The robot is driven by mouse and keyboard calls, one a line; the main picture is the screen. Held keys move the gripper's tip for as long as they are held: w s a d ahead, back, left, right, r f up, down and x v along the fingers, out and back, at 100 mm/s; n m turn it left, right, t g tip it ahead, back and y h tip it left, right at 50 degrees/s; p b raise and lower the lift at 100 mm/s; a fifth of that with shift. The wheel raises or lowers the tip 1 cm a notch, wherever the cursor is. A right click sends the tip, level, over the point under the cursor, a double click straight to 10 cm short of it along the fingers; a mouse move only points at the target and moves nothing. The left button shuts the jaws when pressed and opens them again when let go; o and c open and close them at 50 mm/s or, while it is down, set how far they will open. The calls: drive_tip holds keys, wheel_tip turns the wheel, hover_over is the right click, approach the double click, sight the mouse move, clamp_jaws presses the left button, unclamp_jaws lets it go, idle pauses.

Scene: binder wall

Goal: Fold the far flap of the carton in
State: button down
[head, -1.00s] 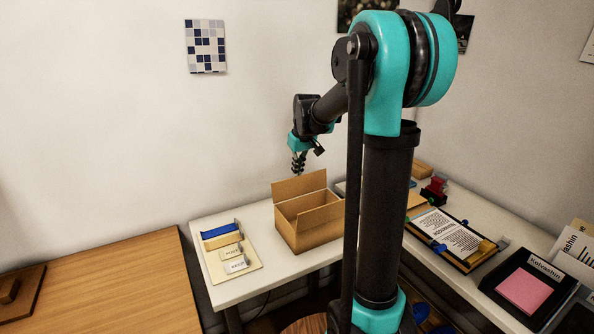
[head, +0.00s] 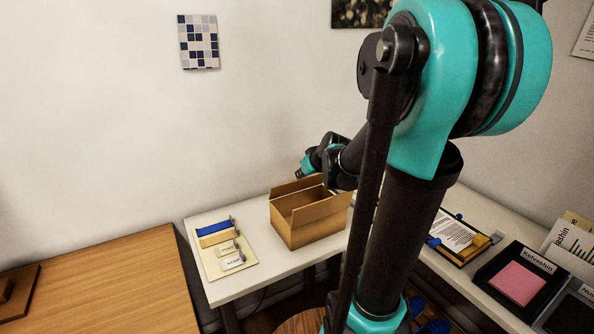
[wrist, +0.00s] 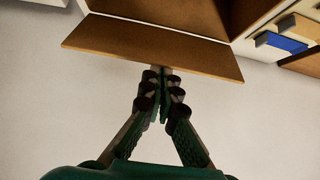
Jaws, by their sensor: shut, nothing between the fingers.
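The brown carton (head: 306,228) stands open at the top on the white table. Its far flap (head: 292,187) rises tilted from the wall-side edge, and its near flap (head: 322,208) stands up too. In the wrist view the far flap (wrist: 150,44) spans the upper middle, with part of the carton's inside (wrist: 185,14) beyond it. My gripper (head: 299,174) is at the far flap's top edge. In the wrist view my gripper's fingertips (wrist: 161,84) are together, empty, and meet the flap's free edge; I cannot tell whether they touch.
A board with a blue strip and labels (head: 224,262) lies left of the carton. A wooden table (head: 100,285) stands further left. A clipboard (head: 458,235) and a black tray with a pink pad (head: 522,284) lie at the right. The wall is close behind the carton.

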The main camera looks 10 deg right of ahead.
sight(305, 183)
drive_tip(key=s+d+f, duration=0.1)
drive_tip(key=s+f, duration=0.4)
drive_tip(key=shift+s+d+f, duration=0.2)
drive_tip(key=shift+d+f, duration=0.1)
drive_tip(key=shift+d, duration=0.1)
idle(0.5)
drive_tip(key=shift+w, duration=0.1)
idle(0.3)
drive_tip(key=shift+w+a+f, duration=0.25)
drive_tip(key=shift+w, duration=0.35)
